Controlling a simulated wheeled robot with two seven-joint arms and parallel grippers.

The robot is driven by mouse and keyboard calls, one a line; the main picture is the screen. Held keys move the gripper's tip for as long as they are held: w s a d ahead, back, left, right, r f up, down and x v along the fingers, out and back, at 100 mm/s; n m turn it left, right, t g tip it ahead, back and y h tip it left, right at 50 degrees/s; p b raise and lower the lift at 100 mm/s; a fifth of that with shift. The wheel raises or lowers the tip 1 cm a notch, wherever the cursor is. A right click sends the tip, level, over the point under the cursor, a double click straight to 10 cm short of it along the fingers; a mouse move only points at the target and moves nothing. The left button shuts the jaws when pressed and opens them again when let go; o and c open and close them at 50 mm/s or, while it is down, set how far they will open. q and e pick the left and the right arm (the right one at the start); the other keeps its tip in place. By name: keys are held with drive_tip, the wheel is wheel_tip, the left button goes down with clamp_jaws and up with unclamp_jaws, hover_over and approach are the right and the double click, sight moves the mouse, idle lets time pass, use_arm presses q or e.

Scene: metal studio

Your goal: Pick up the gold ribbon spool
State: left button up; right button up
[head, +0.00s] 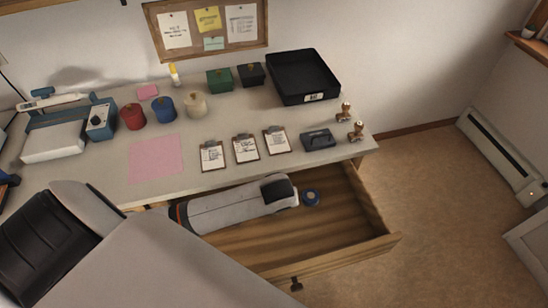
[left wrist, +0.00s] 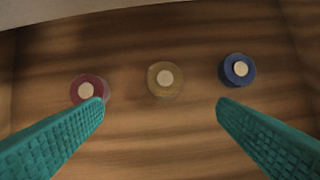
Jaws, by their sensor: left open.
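The gold ribbon spool (left wrist: 166,79) lies on the wooden drawer floor, between a red spool (left wrist: 89,88) on the left and a blue spool (left wrist: 239,69) on the right. My left gripper (left wrist: 161,104) is open and empty above the drawer floor. Its teal fingers stand wide apart, with the gold spool centred between and just beyond the tips in the picture. The left fingertip overlaps the red spool in the picture. In the head view my left arm reaches into the drawer and hides the gold and red spools; only the blue spool (head: 311,198) shows. My right gripper is not in view.
The open drawer (head: 345,249) has raised wooden walls and bare floor on its right. The desk (head: 110,178) above it holds several clipboards, lidded pots, a black tray (head: 303,96), a pink sheet (head: 156,158) and stamps near the right edge.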

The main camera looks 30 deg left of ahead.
use_arm(q)
hover_over(273, 217)
drive_tip(key=f, duration=0.5)
drive_tip(key=shift+s+f, duration=0.25)
drive_tip(key=shift+s, duration=0.05)
drive_tip(key=shift+w+f, duration=0.25)
drive_tip(key=shift+f, duration=0.25)
drive_tip(key=x, duration=0.3)
drive_tip(key=shift+w+f, duration=0.15)
drive_tip(key=shift+w, duration=0.25)
drive_tip(key=shift+w+f, duration=0.15)
drive_tip(key=shift+f, duration=0.2)
drive_tip(key=shift+a+f, duration=0.1)
drive_tip(key=shift+f, duration=0.05)
drive_tip(key=c, duration=1.1)
drive_tip(key=shift+o, duration=0.2)
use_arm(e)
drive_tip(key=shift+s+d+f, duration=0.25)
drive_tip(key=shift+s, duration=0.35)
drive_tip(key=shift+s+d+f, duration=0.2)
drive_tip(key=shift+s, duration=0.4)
